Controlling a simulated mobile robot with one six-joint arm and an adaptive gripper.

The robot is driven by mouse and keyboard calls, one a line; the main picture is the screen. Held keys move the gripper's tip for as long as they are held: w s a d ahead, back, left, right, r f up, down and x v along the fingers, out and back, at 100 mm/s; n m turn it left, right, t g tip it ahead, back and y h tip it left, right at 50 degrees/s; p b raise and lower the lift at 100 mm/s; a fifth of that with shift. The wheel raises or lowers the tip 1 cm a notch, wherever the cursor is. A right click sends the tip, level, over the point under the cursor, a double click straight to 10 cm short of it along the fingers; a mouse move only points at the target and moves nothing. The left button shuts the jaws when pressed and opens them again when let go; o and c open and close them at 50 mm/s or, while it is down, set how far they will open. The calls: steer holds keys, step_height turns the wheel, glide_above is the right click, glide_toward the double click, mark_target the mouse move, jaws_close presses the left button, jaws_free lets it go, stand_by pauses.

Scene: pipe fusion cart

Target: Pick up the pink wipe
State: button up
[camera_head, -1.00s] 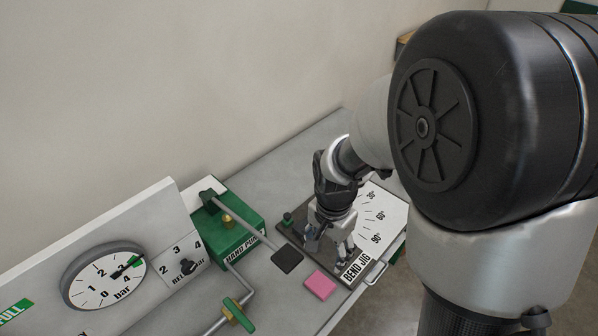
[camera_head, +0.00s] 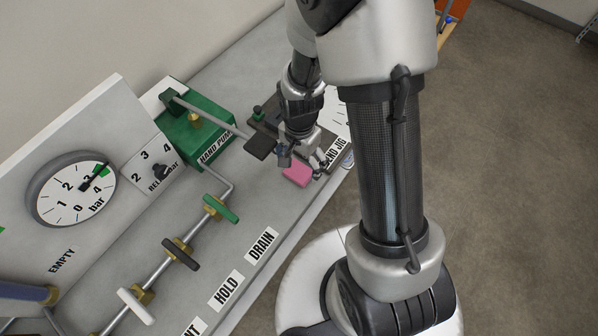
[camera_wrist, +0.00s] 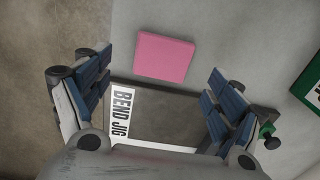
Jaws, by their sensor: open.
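The pink wipe (camera_head: 297,174) is a flat square pad lying on the grey cart top beside the bend jig. In the wrist view the wipe (camera_wrist: 164,56) lies flat, ahead of and between my two fingers, with bare surface around it. My gripper (camera_head: 304,160) is open and empty, above the near edge of the bend jig and close to the wipe. In the wrist view my gripper (camera_wrist: 152,92) has its blue-padded fingers spread wide. They do not appear to touch the wipe. Their exact height above it cannot be told.
The dark bend jig plate (camera_wrist: 175,115) lies beside the wipe. A black pad (camera_head: 261,146) and the green hand pump (camera_head: 197,135) stand to the left. Valves on a pipe (camera_head: 181,253) run along the cart. Its front edge is near the wipe.

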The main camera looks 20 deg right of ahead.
mark_target(299, 171)
step_height(299, 171, down, 4)
steer(key=shift+w+f+b, duration=0.15)
steer(key=shift+b, duration=0.45)
steer(key=shift+c, duration=0.3)
steer(key=c, duration=0.8)
